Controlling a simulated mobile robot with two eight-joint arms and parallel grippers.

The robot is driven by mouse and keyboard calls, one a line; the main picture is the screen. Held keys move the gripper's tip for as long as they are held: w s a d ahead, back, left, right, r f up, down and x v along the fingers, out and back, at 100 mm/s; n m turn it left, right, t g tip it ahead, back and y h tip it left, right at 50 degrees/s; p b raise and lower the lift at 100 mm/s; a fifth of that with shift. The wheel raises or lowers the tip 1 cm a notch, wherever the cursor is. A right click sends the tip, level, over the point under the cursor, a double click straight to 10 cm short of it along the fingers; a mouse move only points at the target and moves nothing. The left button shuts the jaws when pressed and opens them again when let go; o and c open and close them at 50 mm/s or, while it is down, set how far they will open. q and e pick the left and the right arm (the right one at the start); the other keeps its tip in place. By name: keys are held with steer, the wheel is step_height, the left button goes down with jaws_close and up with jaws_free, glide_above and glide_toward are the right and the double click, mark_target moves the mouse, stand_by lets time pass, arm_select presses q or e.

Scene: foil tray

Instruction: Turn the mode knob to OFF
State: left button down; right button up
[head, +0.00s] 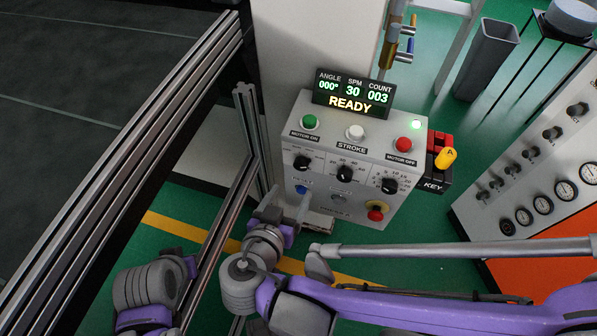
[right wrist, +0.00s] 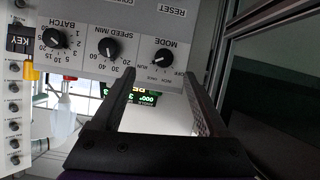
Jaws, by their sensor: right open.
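The mode knob (head: 302,162) is the black left knob on the grey control box (head: 366,150) in the head view. In the right wrist view, which is upside down, the mode knob (right wrist: 163,57) shows under its MODE label. Its exact pointer setting is too small to read. My right gripper (head: 291,196) is in front of the box's lower left. In the right wrist view my right gripper (right wrist: 160,73) is open and empty, with the knob just beyond and between its fingertips. I cannot tell whether they touch the panel. My left gripper is not in view.
Beside it are the speed knob (head: 344,172) and batch knob (head: 389,185). The display (head: 350,97) reads READY. A metal frame (head: 160,110) stands close on the left.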

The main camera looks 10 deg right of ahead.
mark_target(300, 166)
steer(key=shift+t, duration=0.3)
steer(key=x, duration=1)
steer(key=shift+w+a+r+b, duration=0.2)
steer(key=shift+w+a+b, duration=0.1)
steer(key=shift+b, duration=0.1)
jaws_close()
